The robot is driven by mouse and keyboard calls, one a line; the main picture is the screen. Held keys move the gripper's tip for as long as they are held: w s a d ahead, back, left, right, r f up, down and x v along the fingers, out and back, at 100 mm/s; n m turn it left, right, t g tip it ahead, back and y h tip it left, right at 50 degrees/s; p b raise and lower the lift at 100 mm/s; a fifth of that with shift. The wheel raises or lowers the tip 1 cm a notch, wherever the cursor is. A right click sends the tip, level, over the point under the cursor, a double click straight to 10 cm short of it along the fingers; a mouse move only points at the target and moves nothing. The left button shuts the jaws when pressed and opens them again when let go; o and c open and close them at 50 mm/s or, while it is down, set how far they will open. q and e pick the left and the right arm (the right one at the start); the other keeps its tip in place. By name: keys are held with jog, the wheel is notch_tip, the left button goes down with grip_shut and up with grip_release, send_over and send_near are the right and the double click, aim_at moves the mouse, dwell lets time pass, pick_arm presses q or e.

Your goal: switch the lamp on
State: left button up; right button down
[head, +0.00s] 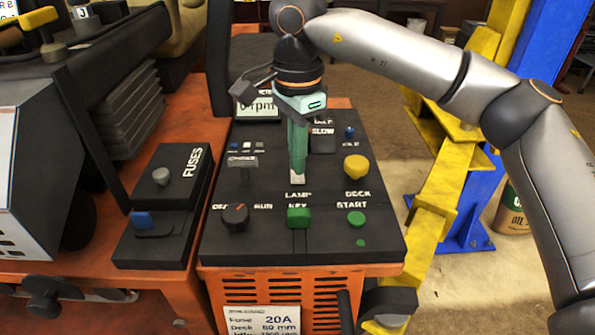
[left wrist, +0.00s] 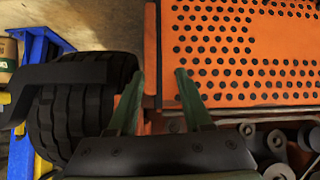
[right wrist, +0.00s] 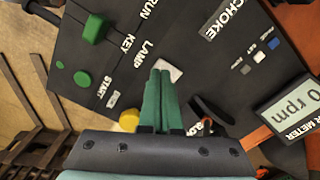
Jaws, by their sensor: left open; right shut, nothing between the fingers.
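The lamp switch (head: 297,179) is a small pale rocker above the word LAMP on the black control panel (head: 270,250). My right gripper (head: 298,170) is shut and empty, pointing down with its green fingertips right at the switch and hiding part of it. In the right wrist view the pale switch (right wrist: 174,71) shows just beside the closed fingertips (right wrist: 160,73); I cannot tell whether they touch it. My left gripper (left wrist: 157,99) is open and empty; it shows only in the left wrist view, near a black tyre (left wrist: 85,100).
The panel also holds a green key (head: 299,216), a green start button (head: 356,218), a yellow deck knob (head: 356,168) and a dark rotary knob (head: 236,214). A fuse box (head: 165,205) stands left. A yellow and blue lift post (head: 480,195) stands right.

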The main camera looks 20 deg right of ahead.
aim_at(297, 178)
jog(key=shift+f+b, duration=0.65)
jog(key=shift+f, duration=0.35)
dwell(0.9)
jog(key=shift+r, duration=0.1)
jog(key=shift+r+p, duration=2.9)
jog(key=shift+r, duration=0.65)
jog(key=shift+f, duration=0.1)
